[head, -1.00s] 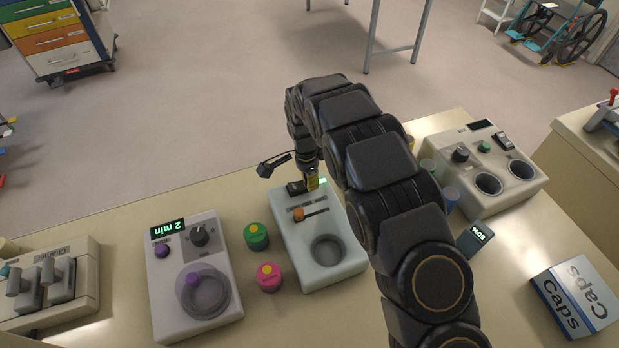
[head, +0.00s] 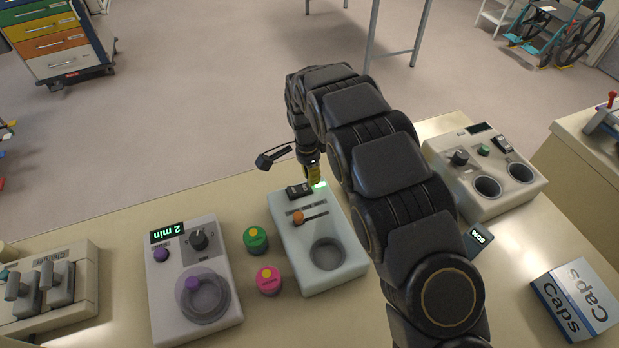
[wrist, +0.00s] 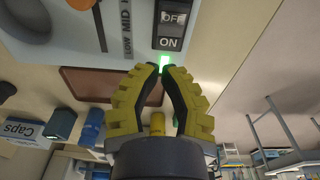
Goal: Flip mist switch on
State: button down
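A pale blue-grey device (head: 345,270) stands on the counter, with a black rocker switch (head: 299,190) at its far end. In the wrist view the switch (wrist: 171,28) is labelled OFF and ON; which side is pressed in, I cannot tell. A green light (head: 320,185) beside it is lit, and it also shows in the wrist view (wrist: 165,62). My gripper (wrist: 163,69), with yellow fingers, is shut and empty, its tips together. In the head view my gripper (head: 314,184) is just beyond the switch, apparently clear of it.
An orange slider knob (head: 298,217) is on the same device. Green (head: 256,239) and pink (head: 268,280) round caps stand to its left, next to a timer unit (head: 195,320) reading 2 min. A two-well unit (head: 505,200) and a Caps box (head: 575,300) are on the right.

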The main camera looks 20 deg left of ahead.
notch_tip(320, 180, up, 12)
jog(key=w+d, duration=0.1)
jog(key=shift+w+d, duration=0.15)
jog(key=shift+w, duration=0.05)
dwell(0.3)
